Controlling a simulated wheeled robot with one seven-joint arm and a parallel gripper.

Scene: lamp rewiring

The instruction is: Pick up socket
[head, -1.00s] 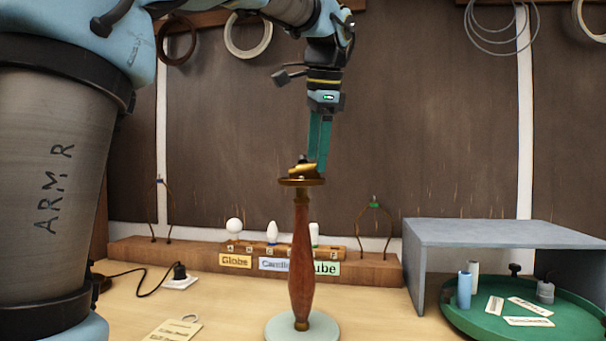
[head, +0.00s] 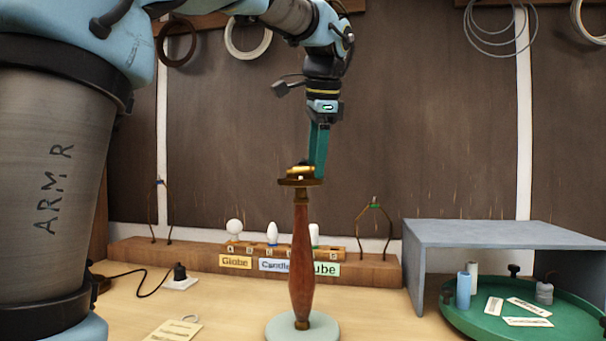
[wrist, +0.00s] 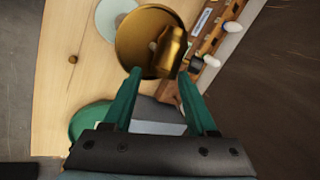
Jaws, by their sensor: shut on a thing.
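The brass socket (head: 300,170) lies on its side on the round brass dish (head: 287,182) at the top of the lamp. The lamp's red-brown wooden stem (head: 301,262) stands upright on a pale round base (head: 285,329). My gripper (head: 318,174) comes down from above, its green fingers at the socket. In the wrist view the socket (wrist: 168,50) shows at the fingertips, nearer the right finger, with the dish (wrist: 137,30) behind it. My gripper is shut on the socket, which still appears to rest on the dish. The exact contact is hard to see.
A wooden rack (head: 215,262) holds bulbs labelled Globe, Candle and Tube behind the lamp. A grey shelf (head: 490,234) stands over a green tray (head: 575,326) at the right. A black plug (head: 179,272) and a paper tag (head: 172,331) lie at the left.

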